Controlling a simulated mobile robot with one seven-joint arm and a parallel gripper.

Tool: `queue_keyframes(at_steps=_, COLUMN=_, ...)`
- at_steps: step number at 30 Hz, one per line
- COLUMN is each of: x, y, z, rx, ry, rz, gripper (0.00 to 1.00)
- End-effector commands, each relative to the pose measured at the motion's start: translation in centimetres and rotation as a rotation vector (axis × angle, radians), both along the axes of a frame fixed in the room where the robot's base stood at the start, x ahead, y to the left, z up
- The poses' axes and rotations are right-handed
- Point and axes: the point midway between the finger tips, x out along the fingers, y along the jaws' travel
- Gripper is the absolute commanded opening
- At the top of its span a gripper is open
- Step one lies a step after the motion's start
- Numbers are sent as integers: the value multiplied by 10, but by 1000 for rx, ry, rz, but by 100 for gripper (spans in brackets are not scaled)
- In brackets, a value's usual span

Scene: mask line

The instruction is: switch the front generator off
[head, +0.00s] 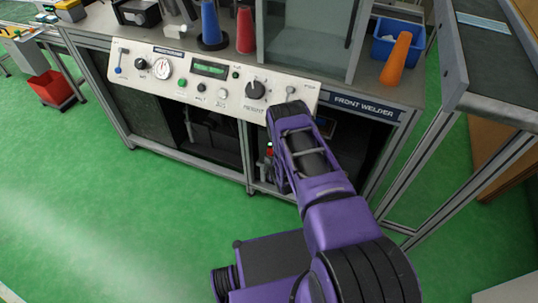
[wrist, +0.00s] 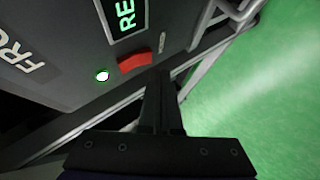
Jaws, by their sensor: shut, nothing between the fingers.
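The front generator (wrist: 60,45) fills the upper left of the wrist view as a dark grey case with white lettering starting "FRO". A red switch (wrist: 134,62) sits on its face, below a display (wrist: 126,14) with green letters "RE", partly cut off. A small round lamp (wrist: 102,75) beside the switch glows green-white. My gripper (wrist: 158,74) is shut and empty, its fingertips at the lower right end of the switch. I cannot tell whether they touch it. In the head view my purple arm hides the gripper and reaches toward the bench's open lower bay.
The bench labelled "FRONT WELDER" (head: 362,107) carries a sloped control panel (head: 130,74) above the bay. A frame post (head: 248,165) stands left of my arm. A conveyor frame (head: 452,55) stands at the right. The green floor (head: 130,210) in front is clear.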

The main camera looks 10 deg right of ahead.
Motion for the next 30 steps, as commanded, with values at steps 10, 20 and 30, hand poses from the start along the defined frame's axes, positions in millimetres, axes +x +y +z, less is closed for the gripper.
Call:
queue_keyframes(at_steps=10, x=0, y=0, z=0, rx=0, ry=0, rz=0, gripper=0)
queue_keyframes(at_steps=20, x=3, y=-2, z=0, rx=-1, ry=-1, rz=0, gripper=0)
queue_keyframes(at_steps=30, x=7, y=-5, z=-1, rx=0, ry=1, rz=0, gripper=0)
